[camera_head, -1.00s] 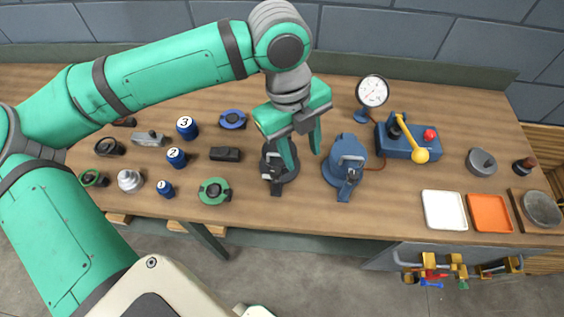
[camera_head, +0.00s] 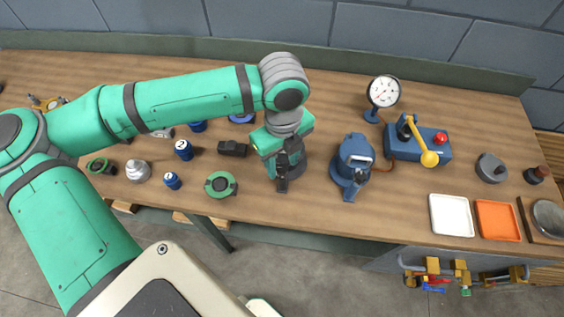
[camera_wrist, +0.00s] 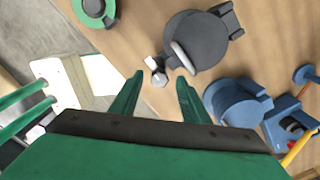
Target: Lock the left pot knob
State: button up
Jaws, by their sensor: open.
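The left pot is dark grey, with a lid handle and a front latch; it stands mid-table in the head view (camera_head: 318,166), partly hidden by my gripper. In the wrist view the pot (camera_wrist: 205,38) is seen from above, with a pale bar handle (camera_wrist: 183,56) and a small silver-and-black knob (camera_wrist: 157,72) at its edge. My gripper (camera_wrist: 159,77) is open, its two green fingertips either side of that knob in the picture; I cannot tell whether they touch it. In the head view my gripper (camera_head: 275,160) is low at the pot's left side.
A blue pot (camera_head: 355,165) of like shape stands close on the right. A green-rimmed disc (camera_head: 221,184) lies to the left. Behind are a dark block (camera_head: 232,148) and a pressure gauge (camera_head: 383,92). A yellow-levered blue box (camera_head: 430,145) and trays (camera_head: 452,214) are further right.

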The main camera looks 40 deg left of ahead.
jog(key=shift+f, duration=0.55)
jog(key=c, duration=1.1)
jog(key=shift+o, duration=0.2)
